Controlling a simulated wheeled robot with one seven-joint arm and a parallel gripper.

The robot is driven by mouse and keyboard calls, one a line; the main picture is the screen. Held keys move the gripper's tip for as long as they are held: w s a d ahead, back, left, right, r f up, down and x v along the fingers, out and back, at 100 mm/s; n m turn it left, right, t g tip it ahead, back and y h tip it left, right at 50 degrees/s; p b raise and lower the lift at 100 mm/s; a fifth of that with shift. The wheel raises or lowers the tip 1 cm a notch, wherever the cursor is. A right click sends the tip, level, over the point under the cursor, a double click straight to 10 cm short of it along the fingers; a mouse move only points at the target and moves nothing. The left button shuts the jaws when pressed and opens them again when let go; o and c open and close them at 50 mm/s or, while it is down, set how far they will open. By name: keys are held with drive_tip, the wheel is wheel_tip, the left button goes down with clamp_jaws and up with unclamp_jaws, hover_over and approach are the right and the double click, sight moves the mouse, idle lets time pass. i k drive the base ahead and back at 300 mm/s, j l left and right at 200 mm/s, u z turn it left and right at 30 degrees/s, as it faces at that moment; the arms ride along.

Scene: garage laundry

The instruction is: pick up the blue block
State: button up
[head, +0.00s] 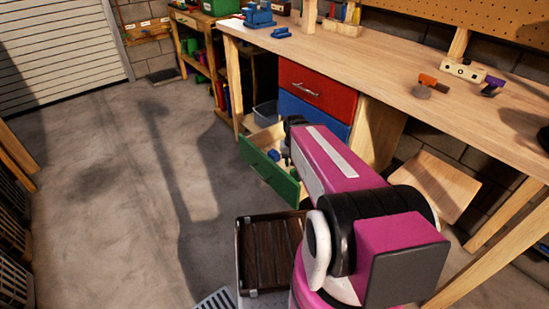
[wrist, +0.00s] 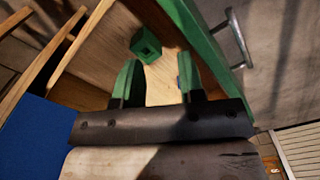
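A small blue block (head: 273,155) lies in the open drawer with the green front (head: 262,175), below the workbench. In the wrist view only a thin blue sliver (wrist: 179,82) shows, beside the inner side of the right finger; the rest is hidden. My gripper (wrist: 157,72) points down into the drawer, its two green-tipped fingers apart with bare drawer floor between them. It is open and holds nothing that I can see. In the head view my arm covers most of the gripper.
A green block with a dark hollow (wrist: 146,46) sits in the drawer beyond the fingertips. The green drawer front with its metal handle (wrist: 238,38) runs close on the right. A red drawer (head: 315,88) and a blue drawer (head: 312,115) are shut.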

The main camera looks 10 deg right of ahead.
sight(274, 156)
drive_tip(key=l+z, duration=0.1)
drive_tip(key=z, duration=1.4)
drive_tip(key=u, duration=1.7)
drive_tip(key=k+l+z, duration=0.35)
drive_tip(key=l, duration=0.25)
drive_tip(key=k+j, duration=0.05)
drive_tip(key=k, duration=0.05)
